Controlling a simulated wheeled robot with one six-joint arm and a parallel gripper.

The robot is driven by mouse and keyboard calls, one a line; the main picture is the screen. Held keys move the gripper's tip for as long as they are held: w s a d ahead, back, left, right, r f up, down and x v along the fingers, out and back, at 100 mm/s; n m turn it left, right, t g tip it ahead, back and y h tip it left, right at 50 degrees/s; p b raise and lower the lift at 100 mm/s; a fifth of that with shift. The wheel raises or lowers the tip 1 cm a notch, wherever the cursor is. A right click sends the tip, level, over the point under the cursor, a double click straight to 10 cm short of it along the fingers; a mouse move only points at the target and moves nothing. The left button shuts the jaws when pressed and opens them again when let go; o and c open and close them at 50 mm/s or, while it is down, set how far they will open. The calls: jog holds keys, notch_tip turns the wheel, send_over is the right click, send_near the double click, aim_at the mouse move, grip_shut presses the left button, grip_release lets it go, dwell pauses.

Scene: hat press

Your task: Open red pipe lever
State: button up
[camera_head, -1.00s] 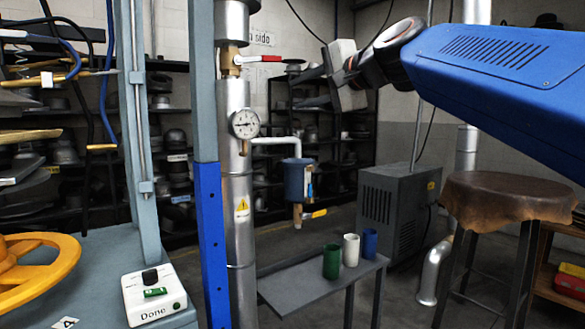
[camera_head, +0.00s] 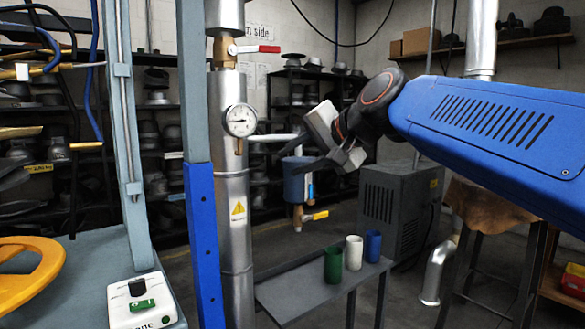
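The red pipe lever (camera_head: 262,49) points right, roughly horizontal, from a brass valve (camera_head: 224,51) on the vertical metal pipe (camera_head: 231,200). The lever is in plain view and nothing touches it. My gripper (camera_head: 290,155) is below and to the right of the lever, apart from it, pointing left. Its dark fingers look spread and empty, though they blend with the dark shelves behind.
A round pressure gauge (camera_head: 240,121) sits on the pipe below the valve. A blue and grey post (camera_head: 203,220) stands just left of the pipe. A blue tank (camera_head: 298,180) with a yellow-handled tap is behind. Colored cups stand on a low grey table (camera_head: 310,292).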

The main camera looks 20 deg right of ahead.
jog(key=shift+f+n, duration=0.3)
jog(key=shift+f, duration=0.8)
jog(key=shift+c, duration=0.4)
